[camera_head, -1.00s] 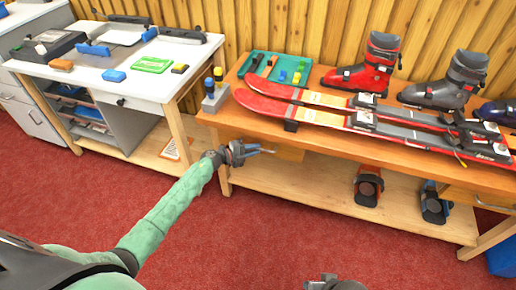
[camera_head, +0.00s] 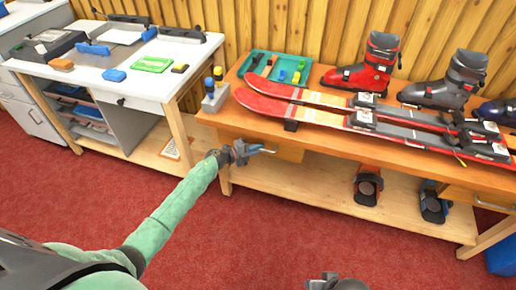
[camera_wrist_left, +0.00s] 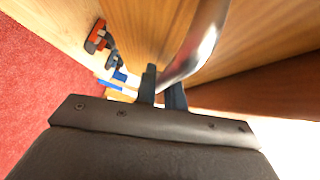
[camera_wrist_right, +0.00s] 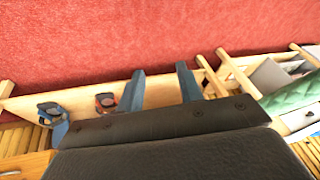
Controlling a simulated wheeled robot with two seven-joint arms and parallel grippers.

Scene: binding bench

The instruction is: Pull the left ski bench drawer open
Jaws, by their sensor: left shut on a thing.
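The left ski bench drawer (camera_head: 288,153) is a wooden front under the left end of the orange-brown bench top. I see no clear gap around it, so I cannot tell whether it stands slightly out. My left gripper (camera_head: 262,150) is at the drawer front. In the left wrist view its fingers (camera_wrist_left: 162,88) are shut on the curved silver drawer handle (camera_wrist_left: 203,38). In the right wrist view my right gripper (camera_wrist_right: 163,88) is open and empty, with its fingers apart over the floor and bench side.
Red and grey skis (camera_head: 340,112) lie on the bench top (camera_head: 232,118), with boots (camera_head: 365,68) behind. A white workbench (camera_head: 140,85) is at left. The red carpet (camera_head: 240,240) in front is clear.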

